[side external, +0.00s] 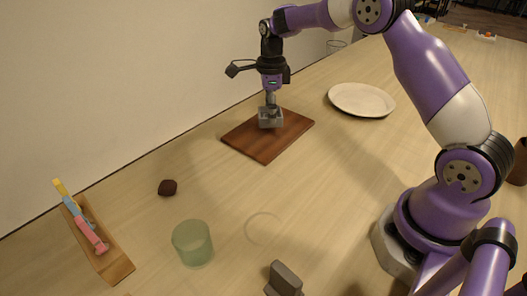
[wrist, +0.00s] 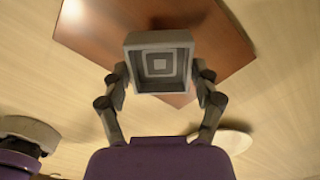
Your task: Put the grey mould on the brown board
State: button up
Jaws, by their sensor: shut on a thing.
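The grey mould (side external: 270,118) is a small square block at the brown board (side external: 257,147). In the wrist view the mould (wrist: 160,40) shows an open square face with nested square steps inside. My gripper (wrist: 160,82) is shut on the mould, one finger on each side. In the side view my gripper (side external: 269,103) points down with the mould at its tip, over the board's middle. The brown board (wrist: 85,25) lies behind the mould in the wrist view. I cannot tell whether the mould touches the board.
A pale plate (side external: 361,99) lies right of the board. A dark lump (side external: 167,187), a green glass (side external: 193,244), a wooden rack (side external: 112,262) with coloured pieces and a grey block (side external: 285,279) stand nearer. The wall runs along the left.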

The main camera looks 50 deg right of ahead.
jog(key=shift+f, duration=1)
jog(key=shift+f, duration=0.15)
jog(key=o, duration=1.1)
jog(key=shift+o, duration=0.2)
